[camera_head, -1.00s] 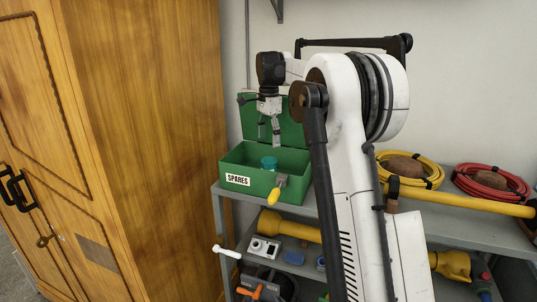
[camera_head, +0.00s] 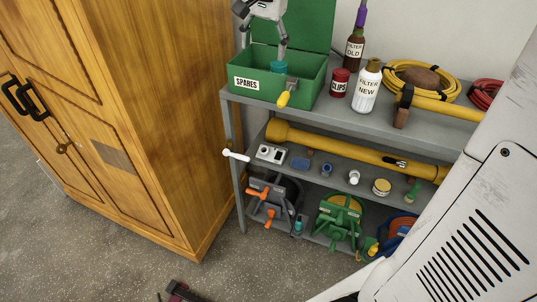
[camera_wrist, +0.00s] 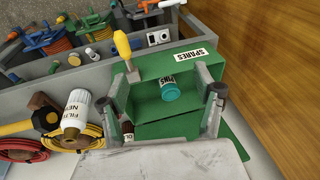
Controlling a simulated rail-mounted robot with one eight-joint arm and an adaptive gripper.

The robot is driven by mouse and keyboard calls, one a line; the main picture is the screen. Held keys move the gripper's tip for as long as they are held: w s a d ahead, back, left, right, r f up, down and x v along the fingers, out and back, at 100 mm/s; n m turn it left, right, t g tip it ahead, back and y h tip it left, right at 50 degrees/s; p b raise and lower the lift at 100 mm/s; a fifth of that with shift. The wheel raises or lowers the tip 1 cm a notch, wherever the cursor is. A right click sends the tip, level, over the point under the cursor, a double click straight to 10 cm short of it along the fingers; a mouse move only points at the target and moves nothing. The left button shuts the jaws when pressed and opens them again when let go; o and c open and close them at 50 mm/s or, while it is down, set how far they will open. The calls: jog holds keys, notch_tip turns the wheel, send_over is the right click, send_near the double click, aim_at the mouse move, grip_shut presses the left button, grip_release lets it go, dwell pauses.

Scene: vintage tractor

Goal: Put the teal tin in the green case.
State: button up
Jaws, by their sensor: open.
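The green case (camera_head: 303,94), labelled SPARES, stands with its lid raised on the left end of the grey shelf's top. It also shows in the wrist view (camera_wrist: 150,66). The teal tin (camera_head: 279,68) is inside the case, its upper part above the front wall in the head view; the wrist view shows it too (camera_wrist: 172,91). My gripper (camera_head: 281,46) is just above the tin. In the wrist view its two fingers (camera_wrist: 164,100) are wide apart, with the tin between them in the picture and nothing held. The tin's base is hidden in the head view.
A yellow-handled piece (camera_head: 284,98) sticks out from the case's front. A red CLIPS tin (camera_head: 339,83), a white bottle (camera_head: 367,88) and a brown bottle (camera_head: 354,50) stand to its right. A wooden cabinet (camera_head: 165,110) is close on the left.

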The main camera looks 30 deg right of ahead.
jog(key=s+a+f+n+t, duration=0.1)
jog(key=s+a+f+n, duration=0.2)
jog(key=s, duration=0.5)
jog(key=s+a+f+n+t, duration=0.1)
jog(key=s+a+f+n, duration=0.2)
jog(key=s+f, duration=0.2)
jog(key=s+a+f+n+t, duration=0.2)
jog(key=s+a+f+n, duration=0.1)
jog(key=s, duration=0.8)
notch_tip(320, 180, down, 2)
jog(key=shift+s+a+f+n+y, duration=0.1)
jog(key=shift+s+a+n+y, duration=0.15)
jog(key=shift+a+n, duration=0.2)
notch_tip(320, 180, down, 4)
jog(key=b, duration=0.4)
jog(key=shift+f+b, duration=0.25)
jog(key=shift+b, duration=0.05)
